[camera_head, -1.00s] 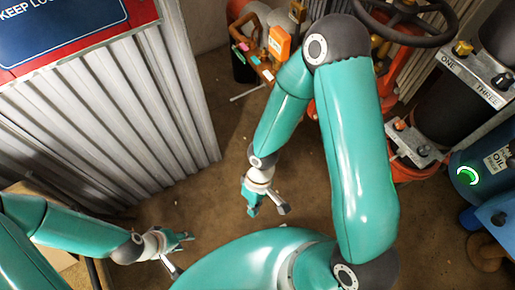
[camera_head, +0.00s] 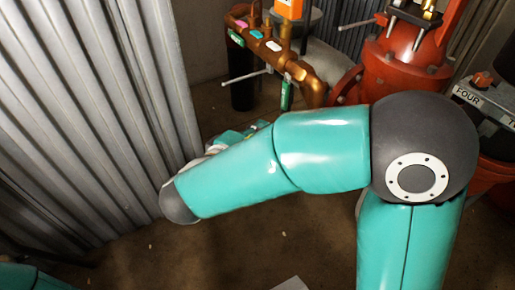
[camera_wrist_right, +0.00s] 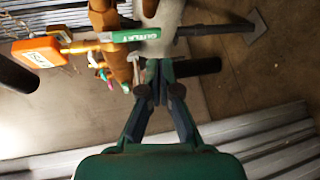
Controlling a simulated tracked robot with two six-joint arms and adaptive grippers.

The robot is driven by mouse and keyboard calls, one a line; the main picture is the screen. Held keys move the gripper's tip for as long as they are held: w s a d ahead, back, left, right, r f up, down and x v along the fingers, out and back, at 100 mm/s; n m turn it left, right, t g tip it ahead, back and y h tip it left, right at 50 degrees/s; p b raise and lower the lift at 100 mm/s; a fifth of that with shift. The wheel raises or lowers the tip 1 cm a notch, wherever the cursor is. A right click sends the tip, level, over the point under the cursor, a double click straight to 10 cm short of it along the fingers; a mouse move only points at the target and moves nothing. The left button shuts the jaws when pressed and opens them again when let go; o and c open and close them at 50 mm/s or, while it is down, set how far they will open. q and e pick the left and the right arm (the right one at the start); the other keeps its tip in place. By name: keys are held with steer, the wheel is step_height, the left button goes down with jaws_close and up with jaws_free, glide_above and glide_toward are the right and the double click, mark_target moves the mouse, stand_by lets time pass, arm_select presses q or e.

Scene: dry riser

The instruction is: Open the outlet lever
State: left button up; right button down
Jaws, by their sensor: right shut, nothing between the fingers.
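The outlet lever (camera_head: 287,93) is a narrow green handle hanging by the copper pipe in the head view. In the right wrist view the green handle (camera_wrist_right: 137,36), with white lettering that reads like OUTLET, lies across the picture just beyond my fingertips. My right gripper (camera_wrist_right: 157,68) is shut and empty, with a small gap in the picture between its tips and the handle. In the head view my right gripper (camera_head: 255,130) is partly hidden behind my own forearm, just below and left of the lever. My left gripper is out of view.
The copper pipe (camera_head: 262,42) carries several coloured tags and thin metal levers. An orange box (camera_wrist_right: 35,52) is at the upper left of the wrist view. A red flanged valve body (camera_head: 405,65) stands right of the pipe. Corrugated metal panels (camera_head: 95,120) rise on the left.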

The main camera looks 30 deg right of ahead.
steer(key=shift+w+d+p, duration=0.55)
steer(key=shift+w+d, duration=0.9)
steer(key=shift+d, duration=2.7)
steer(key=shift+w+r+p, duration=1.85)
steer(key=shift+w+p, duration=0.1)
steer(key=shift+w, duration=1.9)
arm_select(q)
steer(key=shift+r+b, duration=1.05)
steer(key=shift+b, duration=0.05)
arm_select(e)
steer(key=a, duration=0.6)
steer(key=shift+s+a+f+t, duration=0.3)
steer(key=shift+s+a+f, duration=0.1)
steer(key=shift+f, duration=0.05)
